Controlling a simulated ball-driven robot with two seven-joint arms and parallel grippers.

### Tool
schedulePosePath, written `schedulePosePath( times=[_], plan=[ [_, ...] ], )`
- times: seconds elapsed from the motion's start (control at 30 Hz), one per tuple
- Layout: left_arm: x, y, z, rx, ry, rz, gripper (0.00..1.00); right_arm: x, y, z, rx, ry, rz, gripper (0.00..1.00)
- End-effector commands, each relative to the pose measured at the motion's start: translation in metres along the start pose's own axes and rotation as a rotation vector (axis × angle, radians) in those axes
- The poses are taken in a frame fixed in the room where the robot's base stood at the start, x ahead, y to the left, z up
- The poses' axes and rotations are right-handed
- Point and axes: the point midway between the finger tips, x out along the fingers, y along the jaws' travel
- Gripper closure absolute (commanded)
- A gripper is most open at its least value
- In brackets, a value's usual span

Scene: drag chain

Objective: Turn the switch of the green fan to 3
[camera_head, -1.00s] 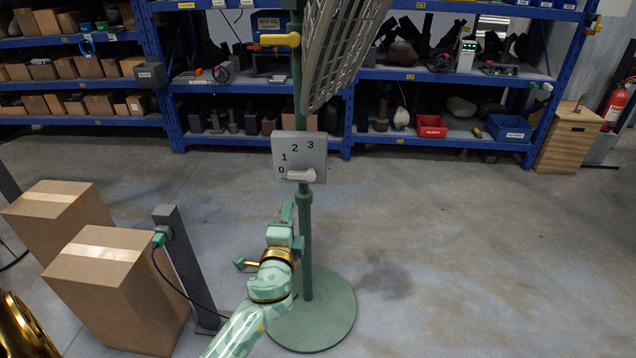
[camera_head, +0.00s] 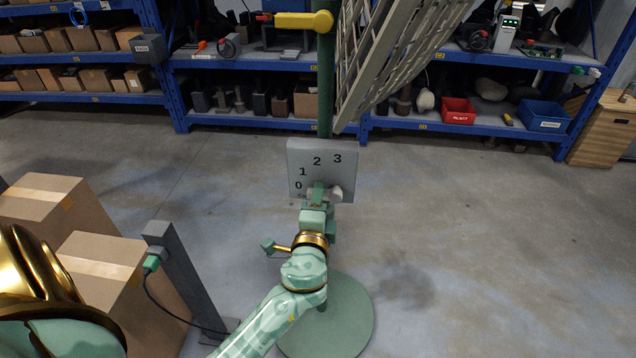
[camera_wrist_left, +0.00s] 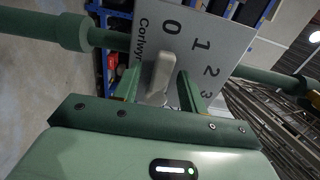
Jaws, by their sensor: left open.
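The green fan's switch panel (camera_head: 321,155) is a grey plate marked 0, 1, 2, 3, fixed to the green pole (camera_head: 326,90). It also shows in the left wrist view (camera_wrist_left: 205,25). The pale switch knob (camera_wrist_left: 158,78) lies with its far end towards the 0. In the head view my left gripper (camera_head: 318,190) is in front of the panel's lower part and partly covers the knob. In the left wrist view my left gripper (camera_wrist_left: 160,88) is open, with one finger on each side of the knob; contact cannot be told. My right gripper is not in view.
The fan's grille (camera_head: 395,55) hangs above and right of the panel. A yellow lever (camera_head: 303,20) juts from the pole. Cardboard boxes (camera_head: 95,265) and a grey post (camera_head: 185,280) with a cable stand left. Blue shelving (camera_head: 240,120) lies behind. Floor on the right is clear.

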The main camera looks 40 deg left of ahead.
Motion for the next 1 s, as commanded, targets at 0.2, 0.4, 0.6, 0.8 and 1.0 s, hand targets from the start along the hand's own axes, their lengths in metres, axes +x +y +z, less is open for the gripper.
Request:
schedulePosePath(
  times=[0.2,0.4,0.6,0.8,1.0],
  plan=[
    [-0.0025,-0.0001,-0.0017,-0.001,-0.002,0.0,0.58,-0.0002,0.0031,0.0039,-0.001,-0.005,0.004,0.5],
    [-0.0025,-0.0002,-0.0017,-0.001,-0.002,0.0,0.61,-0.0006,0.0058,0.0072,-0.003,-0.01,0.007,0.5],
    [-0.0024,-0.0001,-0.0017,-0.001,-0.002,0.0,1.0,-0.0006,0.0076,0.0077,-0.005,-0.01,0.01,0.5],
    [-0.0024,-0.0009,-0.0017,0.009,-0.002,0.0,1.0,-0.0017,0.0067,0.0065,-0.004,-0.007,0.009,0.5],
    [-0.0024,-0.0053,-0.0019,0.071,-0.002,-0.001,1.0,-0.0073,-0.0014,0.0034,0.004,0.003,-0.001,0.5]
  ],
)
